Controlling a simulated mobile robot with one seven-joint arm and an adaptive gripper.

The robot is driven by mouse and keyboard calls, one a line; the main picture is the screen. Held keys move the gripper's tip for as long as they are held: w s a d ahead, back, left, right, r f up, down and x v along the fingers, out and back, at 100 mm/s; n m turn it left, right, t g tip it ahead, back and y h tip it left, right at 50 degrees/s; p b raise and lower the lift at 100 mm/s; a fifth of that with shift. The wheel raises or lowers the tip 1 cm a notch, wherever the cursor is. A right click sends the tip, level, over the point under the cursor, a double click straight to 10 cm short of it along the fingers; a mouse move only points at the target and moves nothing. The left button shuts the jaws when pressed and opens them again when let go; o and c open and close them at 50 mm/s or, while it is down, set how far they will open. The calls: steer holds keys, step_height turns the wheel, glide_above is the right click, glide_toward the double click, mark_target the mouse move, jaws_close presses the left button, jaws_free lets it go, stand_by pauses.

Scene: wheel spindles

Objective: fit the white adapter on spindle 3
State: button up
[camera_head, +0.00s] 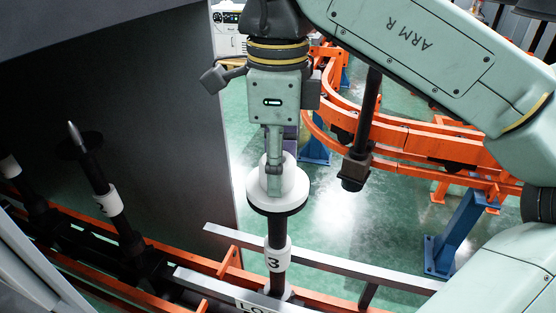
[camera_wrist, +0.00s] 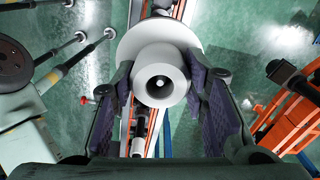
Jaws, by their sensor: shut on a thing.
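The white adapter (camera_head: 294,184) has a round hub and a wide flange and sits upright at the top of spindle 3 (camera_head: 276,258), the dark post with a white band marked 3. My gripper (camera_head: 273,184) points down and is shut on the adapter's hub. In the wrist view the adapter (camera_wrist: 160,57) lies between the jaws of my gripper (camera_wrist: 160,95). A small bright spot, apparently the spindle's tip, shows centred inside its bore. A dark disc shows right under the flange; I cannot tell whether a gap remains there.
Spindle 2 (camera_head: 107,201) stands at the left with a bare pointed tip and a black disc. Another spindle (camera_head: 12,168) is partly seen at the far left edge. A dark panel (camera_head: 120,90) stands behind them. Orange curved rails (camera_head: 410,140) lie behind at the right.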

steer(key=shift+f, duration=0.1)
steer(key=o, duration=1.3)
